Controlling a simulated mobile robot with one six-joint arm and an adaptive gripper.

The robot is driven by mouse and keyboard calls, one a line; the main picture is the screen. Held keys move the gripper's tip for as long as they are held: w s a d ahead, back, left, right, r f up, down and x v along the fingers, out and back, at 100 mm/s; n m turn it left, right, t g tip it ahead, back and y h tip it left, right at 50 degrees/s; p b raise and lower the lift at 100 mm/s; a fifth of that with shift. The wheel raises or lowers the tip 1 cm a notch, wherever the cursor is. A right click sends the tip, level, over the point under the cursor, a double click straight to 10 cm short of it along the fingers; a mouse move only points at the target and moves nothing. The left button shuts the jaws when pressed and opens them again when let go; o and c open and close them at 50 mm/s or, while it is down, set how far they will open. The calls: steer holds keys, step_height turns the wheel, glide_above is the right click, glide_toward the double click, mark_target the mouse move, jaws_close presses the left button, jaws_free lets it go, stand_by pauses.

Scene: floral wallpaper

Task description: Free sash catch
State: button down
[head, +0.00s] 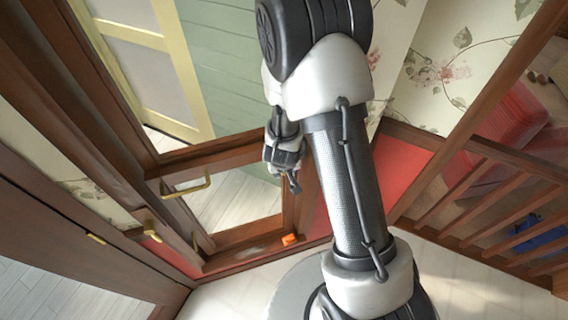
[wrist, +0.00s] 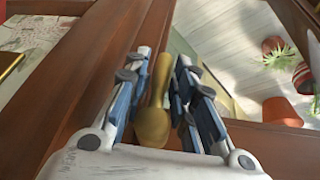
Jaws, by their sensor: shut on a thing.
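In the wrist view, a brass catch (wrist: 153,118) with a rounded end and a narrower stem stands between the two blue-padded fingers of my gripper (wrist: 160,80). My gripper is shut on it. The catch lies over a brown wooden frame member. In the head view, my gripper (head: 286,165) is at the right side of the wooden sash (head: 250,230), and the catch is hidden there. The sash also carries a brass pull handle (head: 187,187) on its left part.
A brass knob (head: 151,229) is on the frame to the left. A small orange block (head: 290,239) sits on the lower wood. Beyond the glass are terracotta pots (wrist: 280,110) on pale decking. A wooden railing (head: 490,205) stands at right.

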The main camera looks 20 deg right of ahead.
steer(key=shift+s+f, duration=0.2)
steer(key=c, duration=1.7)
jaws_free()
steer(key=shift+o, duration=1.2)
steer(key=shift+d+r, duration=0.1)
steer(key=shift+d, duration=0.05)
steer(key=shift+w, duration=0.1)
steer(key=shift+r, duration=0.1)
steer(key=shift+v, duration=5.95)
